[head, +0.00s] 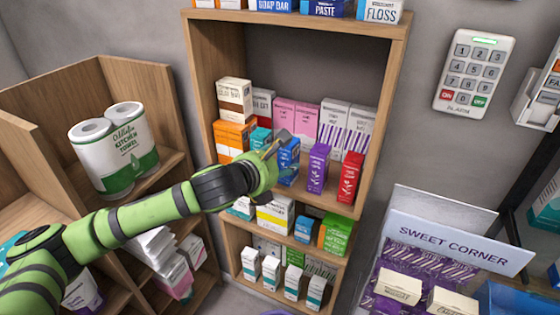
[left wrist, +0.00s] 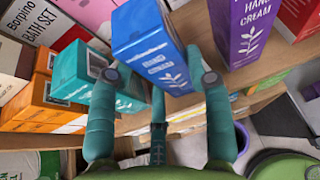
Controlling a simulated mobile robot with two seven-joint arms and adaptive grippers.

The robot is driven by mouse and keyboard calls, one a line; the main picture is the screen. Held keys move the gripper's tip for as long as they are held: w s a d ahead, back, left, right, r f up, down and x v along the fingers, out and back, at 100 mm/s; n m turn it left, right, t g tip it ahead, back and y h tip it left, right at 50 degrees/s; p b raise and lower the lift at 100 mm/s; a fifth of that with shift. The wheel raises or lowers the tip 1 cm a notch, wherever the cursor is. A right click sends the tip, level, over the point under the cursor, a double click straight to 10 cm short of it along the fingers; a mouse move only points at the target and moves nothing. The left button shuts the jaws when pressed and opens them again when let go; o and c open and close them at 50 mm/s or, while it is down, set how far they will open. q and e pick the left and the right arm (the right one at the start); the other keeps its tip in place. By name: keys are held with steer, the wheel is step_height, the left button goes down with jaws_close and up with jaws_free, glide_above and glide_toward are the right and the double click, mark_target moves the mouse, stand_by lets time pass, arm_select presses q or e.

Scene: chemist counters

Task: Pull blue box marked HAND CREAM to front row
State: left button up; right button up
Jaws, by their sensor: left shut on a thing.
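The blue box (head: 289,165) stands at the front of the middle shelf, between a teal box and a purple box. In the left wrist view the blue box (left wrist: 152,50) fills the space between my two fingers, with small white print and a leaf mark on its face. My left gripper (head: 277,150) reaches in from the left and is shut on the blue box; the arm hides part of the shelf. The purple box (left wrist: 245,30) at its right reads HAND CREAM; it also shows in the head view (head: 318,168). My right gripper is not in view.
A teal box (left wrist: 85,72) and orange boxes (head: 233,137) stand left of the blue box. A red box (head: 350,177) stands at the right. Pink boxes (head: 295,115) and white boxes stand behind. The shelf's right side panel (head: 385,110) bounds the row.

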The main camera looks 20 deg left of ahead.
arm_select(q)
steer(key=shift+w, duration=0.1)
steer(key=o, duration=1.3)
steer(key=shift+w+f, duration=0.1)
steer(key=shift+w, duration=0.05)
arm_select(e)
steer(key=shift+w, duration=0.3)
arm_select(q)
steer(key=v, duration=1.2)
